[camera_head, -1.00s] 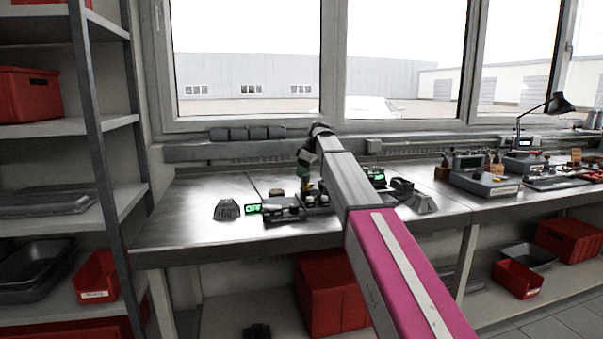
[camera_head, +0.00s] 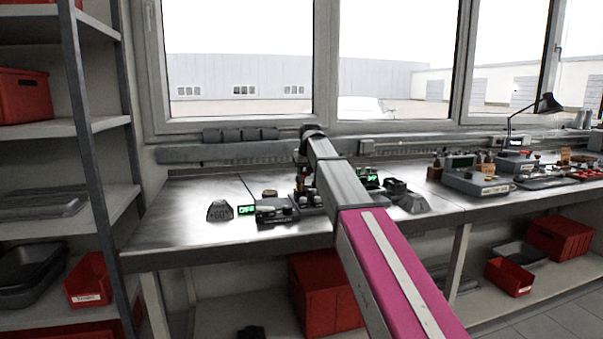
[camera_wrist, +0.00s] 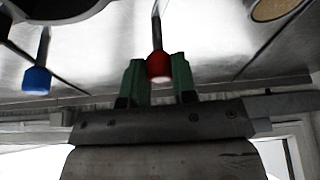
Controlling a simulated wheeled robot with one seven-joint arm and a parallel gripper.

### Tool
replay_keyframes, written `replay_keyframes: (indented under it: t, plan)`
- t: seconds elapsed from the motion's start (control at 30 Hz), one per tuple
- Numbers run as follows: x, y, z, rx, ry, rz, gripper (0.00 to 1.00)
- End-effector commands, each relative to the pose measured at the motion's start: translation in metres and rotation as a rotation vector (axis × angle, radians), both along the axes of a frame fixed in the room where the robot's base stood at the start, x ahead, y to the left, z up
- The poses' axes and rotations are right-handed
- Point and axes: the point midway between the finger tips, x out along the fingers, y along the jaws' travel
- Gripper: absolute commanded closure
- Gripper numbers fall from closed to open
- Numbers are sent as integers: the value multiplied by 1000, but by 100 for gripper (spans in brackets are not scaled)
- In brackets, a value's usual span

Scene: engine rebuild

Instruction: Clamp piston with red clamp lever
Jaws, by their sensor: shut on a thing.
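The red clamp lever shows in the wrist view as a red knob (camera_wrist: 158,66) on a thin metal rod. My gripper (camera_wrist: 159,80) has two green fingers, one on each side of this knob, and is shut on it. A blue-tipped lever (camera_wrist: 37,80) stands apart to the left in the wrist view. In the head view my gripper (camera_head: 302,184) points down over the small fixtures on the bench, partly hidden by my arm. I cannot make out the piston in either view.
A dark fixture (camera_head: 274,211) with a green-lit display and a grey block (camera_head: 219,211) marked 60 stand left of my gripper on the metal bench (camera_head: 180,225). Another grey block (camera_head: 413,203) is to the right. A grey device (camera_head: 478,182) stands farther right.

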Motion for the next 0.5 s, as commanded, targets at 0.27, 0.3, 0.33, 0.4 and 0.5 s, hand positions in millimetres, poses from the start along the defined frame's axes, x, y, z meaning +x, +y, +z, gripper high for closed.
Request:
replay_keyframes:
  t: [0.27,0.3,0.33,0.4,0.5]
  plan:
    - [-2,-7,1,0,-1,-183,98]
    - [-2,-8,1,0,-1,-203,98]
    - [-2,-8,1,0,-1,-216,98]
    - [-3,-9,1,0,-1,-242,98]
    - [-3,-10,1,1,-1,-269,98]
